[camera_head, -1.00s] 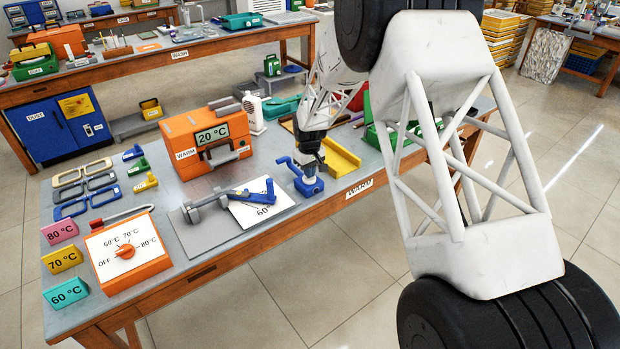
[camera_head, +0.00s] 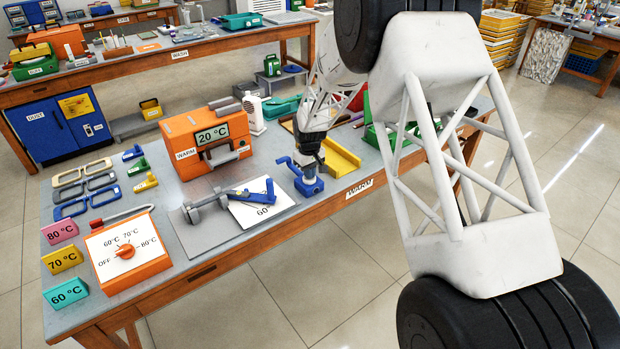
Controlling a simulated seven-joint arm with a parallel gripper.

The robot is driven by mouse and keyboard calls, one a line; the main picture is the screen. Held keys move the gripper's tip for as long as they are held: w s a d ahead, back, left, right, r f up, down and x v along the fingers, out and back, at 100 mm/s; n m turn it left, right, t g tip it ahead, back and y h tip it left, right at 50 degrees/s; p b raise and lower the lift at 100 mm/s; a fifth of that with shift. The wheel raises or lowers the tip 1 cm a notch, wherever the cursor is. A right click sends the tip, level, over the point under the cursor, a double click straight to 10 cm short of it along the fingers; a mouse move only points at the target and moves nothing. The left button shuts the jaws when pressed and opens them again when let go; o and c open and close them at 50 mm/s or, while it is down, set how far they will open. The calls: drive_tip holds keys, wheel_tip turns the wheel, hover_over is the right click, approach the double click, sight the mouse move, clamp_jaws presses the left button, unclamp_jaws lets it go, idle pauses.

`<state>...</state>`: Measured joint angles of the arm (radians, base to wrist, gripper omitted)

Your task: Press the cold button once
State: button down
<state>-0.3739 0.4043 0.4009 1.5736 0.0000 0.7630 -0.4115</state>
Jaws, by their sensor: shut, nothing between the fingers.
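My gripper (camera_head: 308,167) points down over a blue fixture (camera_head: 310,187) near the front edge of the warm bench. Its fingers are small in view and look closed and empty. The fixture has a blue lever-like arm reaching up to its left. The fingertips are at or just above the fixture's top; I cannot tell whether they touch it. No button marked cold can be made out; anything under the fingertips is hidden.
An orange warmer (camera_head: 207,142) reading 20 °C stands left of the gripper. A blue clamp (camera_head: 245,193) lies over a grey plate and a white 60 °C card. A yellow channel (camera_head: 341,157) is close on the right. An orange dial box (camera_head: 126,252) sits front left.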

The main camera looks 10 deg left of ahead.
drive_tip(key=shift+f, duration=0.35)
drive_tip(key=shift+r, duration=0.1)
idle(0.5)
drive_tip(key=shift+r, duration=2.75)
